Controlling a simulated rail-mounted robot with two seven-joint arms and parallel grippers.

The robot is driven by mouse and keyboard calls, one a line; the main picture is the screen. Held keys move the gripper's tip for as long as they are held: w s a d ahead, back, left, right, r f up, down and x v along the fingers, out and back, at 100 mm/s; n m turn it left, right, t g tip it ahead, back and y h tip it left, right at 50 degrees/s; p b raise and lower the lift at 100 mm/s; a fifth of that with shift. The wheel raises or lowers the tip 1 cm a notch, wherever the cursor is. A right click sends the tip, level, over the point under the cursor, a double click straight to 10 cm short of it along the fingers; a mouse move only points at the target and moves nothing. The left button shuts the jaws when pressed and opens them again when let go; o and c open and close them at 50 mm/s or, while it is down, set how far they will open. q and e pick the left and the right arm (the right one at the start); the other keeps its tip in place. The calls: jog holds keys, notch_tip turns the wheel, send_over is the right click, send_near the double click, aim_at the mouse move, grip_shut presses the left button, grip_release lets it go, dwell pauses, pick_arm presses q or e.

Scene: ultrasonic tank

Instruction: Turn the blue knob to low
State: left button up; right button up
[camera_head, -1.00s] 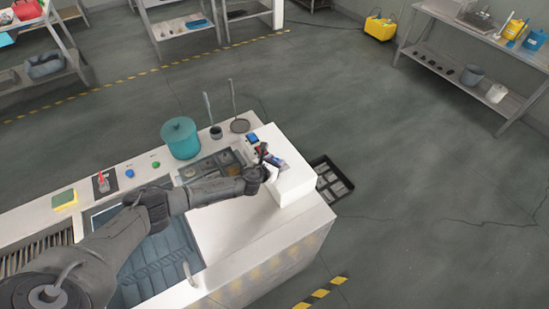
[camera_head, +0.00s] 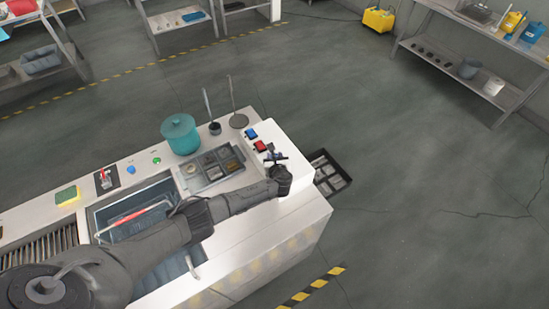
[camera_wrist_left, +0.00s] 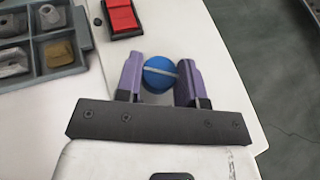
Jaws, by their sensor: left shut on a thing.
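The blue knob (camera_wrist_left: 158,84) sits on the white control housing (camera_wrist_left: 205,130), with a pale line running nearly straight across its face. In the left wrist view, my left gripper (camera_wrist_left: 159,64) has its two purple fingers on either side of the knob, shut on it. In the head view, my left gripper (camera_head: 276,158) is over the right part of the housing, and the knob is mostly hidden there. I cannot read any markings around the knob. My right gripper is not in view.
A red rocker switch (camera_wrist_left: 121,17) lies just beyond the knob, and a blue switch (camera_head: 251,134) lies farther along. A grey tray of small parts (camera_head: 214,167) is to the left. A teal pot (camera_head: 180,134) stands behind the tank (camera_head: 98,215). A black tray (camera_head: 335,178) is at right.

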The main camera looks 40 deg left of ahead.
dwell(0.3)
pick_arm(q)
jog(key=o, duration=0.9)
jog(key=shift+s+d+r, duration=0.2)
jog(key=shift+d, duration=0.1)
jog(key=p+v, duration=0.2)
jog(key=v, duration=1.1)
jog(key=shift+w+d, duration=0.1)
jog(key=shift+d, duration=0.05)
jog(key=shift+n, duration=0.4)
